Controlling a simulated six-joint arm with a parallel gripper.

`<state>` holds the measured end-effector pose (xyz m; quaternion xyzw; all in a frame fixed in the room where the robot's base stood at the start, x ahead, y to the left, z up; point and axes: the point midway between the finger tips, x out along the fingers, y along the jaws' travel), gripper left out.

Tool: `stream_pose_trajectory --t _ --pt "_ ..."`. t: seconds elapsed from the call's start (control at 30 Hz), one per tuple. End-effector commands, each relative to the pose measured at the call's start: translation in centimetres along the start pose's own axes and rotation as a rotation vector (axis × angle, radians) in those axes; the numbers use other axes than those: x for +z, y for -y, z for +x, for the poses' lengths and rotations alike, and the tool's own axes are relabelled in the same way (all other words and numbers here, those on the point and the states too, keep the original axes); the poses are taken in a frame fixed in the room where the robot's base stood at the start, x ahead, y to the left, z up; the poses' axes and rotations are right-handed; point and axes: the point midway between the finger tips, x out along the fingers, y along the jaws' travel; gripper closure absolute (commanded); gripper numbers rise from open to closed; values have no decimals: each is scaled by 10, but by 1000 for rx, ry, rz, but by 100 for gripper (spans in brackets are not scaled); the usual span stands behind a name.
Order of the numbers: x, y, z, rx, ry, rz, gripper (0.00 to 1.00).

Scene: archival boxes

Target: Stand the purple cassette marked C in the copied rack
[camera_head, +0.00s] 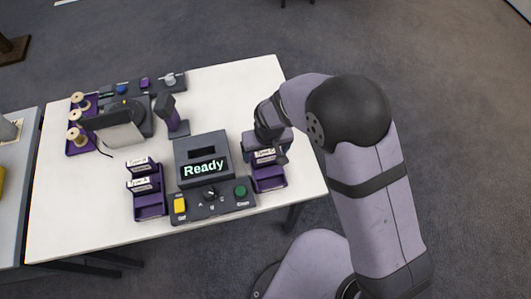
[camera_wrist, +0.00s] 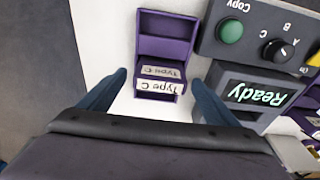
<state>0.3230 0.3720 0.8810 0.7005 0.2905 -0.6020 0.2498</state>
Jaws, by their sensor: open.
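The purple cassette marked C (camera_wrist: 160,87) stands in the far end of the right-hand purple rack (camera_head: 268,184). The rack shows upside down in the wrist view (camera_wrist: 166,24), with empty compartments beyond the cassette. My gripper (camera_wrist: 160,84) is open, with one blue finger on each side of the labels and visible gaps between. In the head view my gripper (camera_head: 267,142) is over the rack's far end and partly hides the cassette.
A copier (camera_head: 203,168) reading "Ready" stands just left of the rack, with a control panel (camera_head: 212,203) in front. Another purple rack (camera_head: 150,206) holds cassettes marked A and B. Spools and a dark device (camera_head: 138,118) are at the back left. The table's right edge is near.

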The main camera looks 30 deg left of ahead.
Motion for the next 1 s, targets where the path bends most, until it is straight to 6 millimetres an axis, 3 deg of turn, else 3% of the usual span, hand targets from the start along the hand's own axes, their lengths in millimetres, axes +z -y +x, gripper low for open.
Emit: stream_pose_trajectory --t 0.5,1.0 --pt "0 0 -54 -1 -1 0 16" --pt "0 0 -59 0 0 0 16"
